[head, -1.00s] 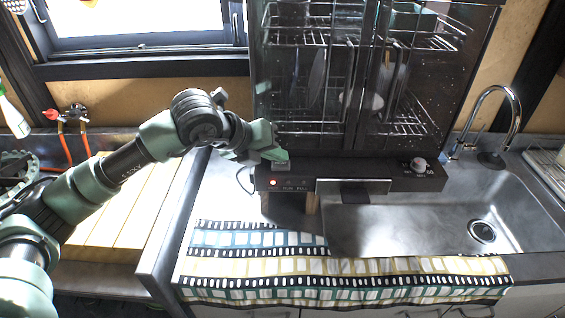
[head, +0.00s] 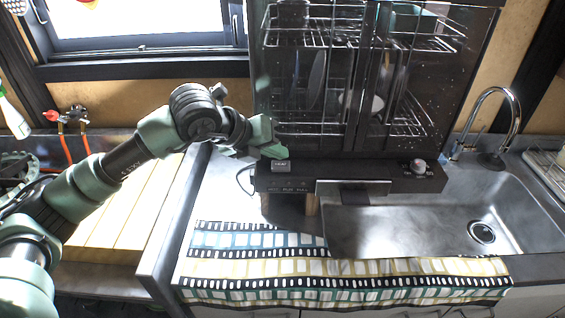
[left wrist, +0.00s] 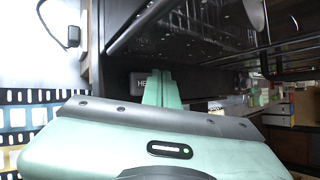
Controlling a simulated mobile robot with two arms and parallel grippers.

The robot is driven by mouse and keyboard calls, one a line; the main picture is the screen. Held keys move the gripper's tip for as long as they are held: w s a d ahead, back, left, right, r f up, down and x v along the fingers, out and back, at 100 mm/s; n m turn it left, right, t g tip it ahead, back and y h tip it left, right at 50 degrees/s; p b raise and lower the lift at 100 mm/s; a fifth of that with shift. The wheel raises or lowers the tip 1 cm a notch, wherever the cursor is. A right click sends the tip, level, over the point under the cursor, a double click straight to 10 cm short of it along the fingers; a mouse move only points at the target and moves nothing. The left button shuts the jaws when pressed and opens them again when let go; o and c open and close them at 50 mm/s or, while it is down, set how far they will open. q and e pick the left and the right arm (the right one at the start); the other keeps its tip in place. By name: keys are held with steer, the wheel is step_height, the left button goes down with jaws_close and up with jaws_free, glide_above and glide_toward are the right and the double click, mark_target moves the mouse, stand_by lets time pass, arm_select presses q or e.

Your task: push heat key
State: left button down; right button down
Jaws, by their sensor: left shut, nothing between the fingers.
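The heat key (head: 281,166) is a small grey block on the left end of the dark control strip below the glass-fronted dish cabinet. In the left wrist view the heat key (left wrist: 142,84) shows the letters "HE"; the rest is hidden behind my fingers. My left gripper (head: 276,151) is shut and empty, with its green fingertips just above and behind the key in the head view. In the left wrist view the gripper (left wrist: 160,88) overlaps the key's right side; I cannot tell whether it touches. My right gripper is not in view.
The control strip (head: 345,172) carries a round knob (head: 418,166) at its right. The dish cabinet (head: 350,80) stands above it. A metal sink (head: 420,225) lies in front, and a patterned cloth (head: 340,280) hangs over the counter edge. A tap (head: 505,110) stands at right.

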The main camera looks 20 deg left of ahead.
mark_target(277, 166)
arm_select(q)
step_height(277, 166, up, 6)
steer(key=p, duration=0.2)
steer(key=shift+p, duration=0.3)
